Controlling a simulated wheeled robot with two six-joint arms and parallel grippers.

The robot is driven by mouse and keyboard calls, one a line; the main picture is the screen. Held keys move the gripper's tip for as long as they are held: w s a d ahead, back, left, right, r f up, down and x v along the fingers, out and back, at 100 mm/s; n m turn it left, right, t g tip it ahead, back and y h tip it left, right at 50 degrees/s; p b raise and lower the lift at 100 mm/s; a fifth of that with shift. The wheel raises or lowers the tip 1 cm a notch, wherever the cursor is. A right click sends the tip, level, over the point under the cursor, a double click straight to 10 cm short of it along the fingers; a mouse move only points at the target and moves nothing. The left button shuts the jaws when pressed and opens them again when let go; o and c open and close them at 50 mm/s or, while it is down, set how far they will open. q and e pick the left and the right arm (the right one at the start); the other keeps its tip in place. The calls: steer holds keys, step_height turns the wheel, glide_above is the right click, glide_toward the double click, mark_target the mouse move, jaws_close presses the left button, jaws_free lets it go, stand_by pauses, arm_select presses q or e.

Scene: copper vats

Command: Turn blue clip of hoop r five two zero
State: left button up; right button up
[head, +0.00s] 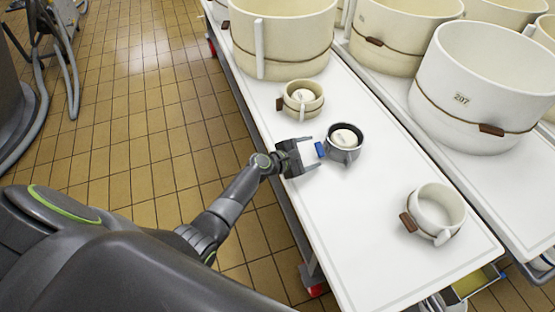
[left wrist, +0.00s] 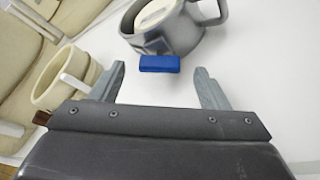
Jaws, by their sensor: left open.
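A small grey hoop (head: 345,143) with a dark inside and a pale round disc in it stands on the white table. Its blue clip (head: 320,149) sticks out on its left side, facing my left gripper. My left gripper (head: 314,153) is open, with its fingertips pointing at the blue clip. In the left wrist view the blue clip (left wrist: 159,64) lies just ahead of and between the open fingers (left wrist: 160,82), apart from both. The grey hoop (left wrist: 172,30) is behind the clip, its handle to the right. No number is readable on it. My right gripper is not in view.
A small cream hoop (head: 302,99) with a brown clip stands behind, and another white one (head: 437,209) stands front right. Large cream hoops (head: 283,35) fill the back, one marked 207 (head: 480,95) at right. The white table (head: 350,250) is bare at the front.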

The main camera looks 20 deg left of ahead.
arm_select(q)
steer(key=p+v, duration=0.2)
steer(key=v, duration=1.3)
steer(key=shift+s+p, duration=0.15)
steer(key=shift+p, duration=0.25)
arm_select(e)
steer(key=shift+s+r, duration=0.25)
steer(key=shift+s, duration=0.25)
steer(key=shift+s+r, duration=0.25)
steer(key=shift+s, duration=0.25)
arm_select(q)
steer(key=shift+r, duration=0.1)
